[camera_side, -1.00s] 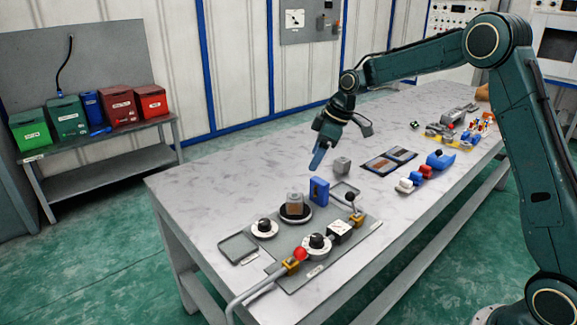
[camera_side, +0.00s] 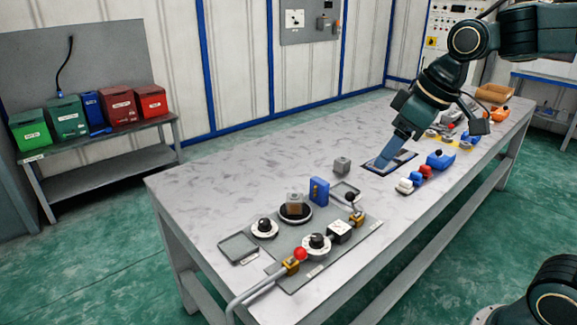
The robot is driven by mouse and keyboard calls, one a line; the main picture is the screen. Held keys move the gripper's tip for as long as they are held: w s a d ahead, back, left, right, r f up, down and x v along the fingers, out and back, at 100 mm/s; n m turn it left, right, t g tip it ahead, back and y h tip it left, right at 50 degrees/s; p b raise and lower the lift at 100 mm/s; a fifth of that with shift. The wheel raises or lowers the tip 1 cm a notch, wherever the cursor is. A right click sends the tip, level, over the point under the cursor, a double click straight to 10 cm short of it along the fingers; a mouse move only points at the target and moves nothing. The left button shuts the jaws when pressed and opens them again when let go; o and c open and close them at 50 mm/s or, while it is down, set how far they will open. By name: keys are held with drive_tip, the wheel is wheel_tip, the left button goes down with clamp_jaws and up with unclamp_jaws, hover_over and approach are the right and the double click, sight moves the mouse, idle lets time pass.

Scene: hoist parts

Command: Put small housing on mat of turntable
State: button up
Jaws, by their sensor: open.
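A round black turntable mat (camera_side: 283,215) lies on the grey panel at the near left of the table. A small grey block with a brown face (camera_side: 295,203) stands upright on it. A plain grey cube (camera_side: 342,164) stands on the bare table farther back. I cannot tell for certain which of these is the small housing. My gripper (camera_side: 384,163) is open and points down over the dark flat tray (camera_side: 371,170), right of the grey cube and apart from it. Its blue-grey fingers hide part of the tray, and I see nothing held between them.
A blue upright block (camera_side: 319,191) stands beside the turntable. Blue, red and white parts (camera_side: 421,172) lie right of the dark tray. The table's back left is clear.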

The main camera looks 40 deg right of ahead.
drive_tip(key=s+f+m, duration=0.3)
drive_tip(key=s, duration=1)
drive_tip(key=shift+s+t+h, duration=0.2)
drive_tip(key=shift+t+h, duration=0.1)
drive_tip(key=shift+t, duration=0.1)
